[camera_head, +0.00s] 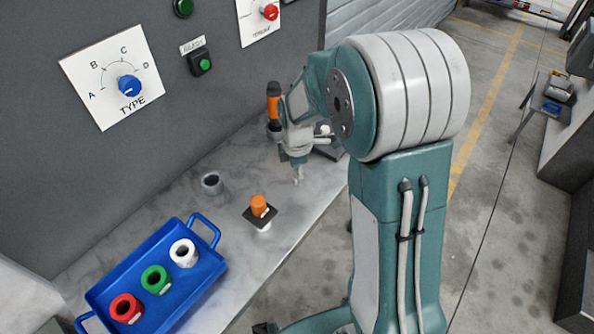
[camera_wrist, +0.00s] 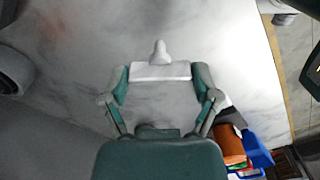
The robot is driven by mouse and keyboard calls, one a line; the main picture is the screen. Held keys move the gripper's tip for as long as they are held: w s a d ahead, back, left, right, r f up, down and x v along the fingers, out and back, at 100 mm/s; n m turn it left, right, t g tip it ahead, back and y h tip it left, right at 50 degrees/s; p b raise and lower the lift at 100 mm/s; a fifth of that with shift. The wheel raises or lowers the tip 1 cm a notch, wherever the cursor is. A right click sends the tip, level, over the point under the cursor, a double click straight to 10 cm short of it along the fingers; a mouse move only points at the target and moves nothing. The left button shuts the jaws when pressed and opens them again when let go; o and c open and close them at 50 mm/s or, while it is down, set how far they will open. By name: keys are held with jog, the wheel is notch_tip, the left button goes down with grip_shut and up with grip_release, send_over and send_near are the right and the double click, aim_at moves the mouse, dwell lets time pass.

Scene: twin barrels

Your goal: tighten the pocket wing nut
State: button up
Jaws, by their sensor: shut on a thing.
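My gripper (camera_wrist: 160,85) is shut on a white piece (camera_wrist: 160,71), a short bar with a rounded stub pointing away from my wrist. I cannot tell whether this piece is the wing nut. In the head view, my gripper (camera_head: 297,163) hangs over the grey bench, with a narrow pale tip (camera_head: 298,178) below it. Whether the tip touches anything is unclear. An orange knob on a dark square plate (camera_head: 259,205) stands on the bench to the lower left of my gripper.
A blue tray (camera_head: 207,279) holds red, green and white rings at the lower left. The panel carries a blue TYPE dial (camera_head: 129,85) and a green READY button (camera_head: 203,64). Bare bench lies between these things.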

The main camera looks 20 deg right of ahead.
jog(key=m, duration=0.6)
jog(key=shift+w, duration=0.1)
jog(key=m, duration=0.5)
jog(key=shift+m, duration=0.4)
jog(key=m, duration=0.6)
jog(key=shift+r, duration=0.1)
jog(key=m, duration=0.5)
jog(key=shift+w+m, duration=0.1)
jog(key=shift+m, duration=0.3)
jog(key=m, duration=2.2)
jog(key=shift+r, duration=0.1)
jog(key=shift+m, duration=0.4)
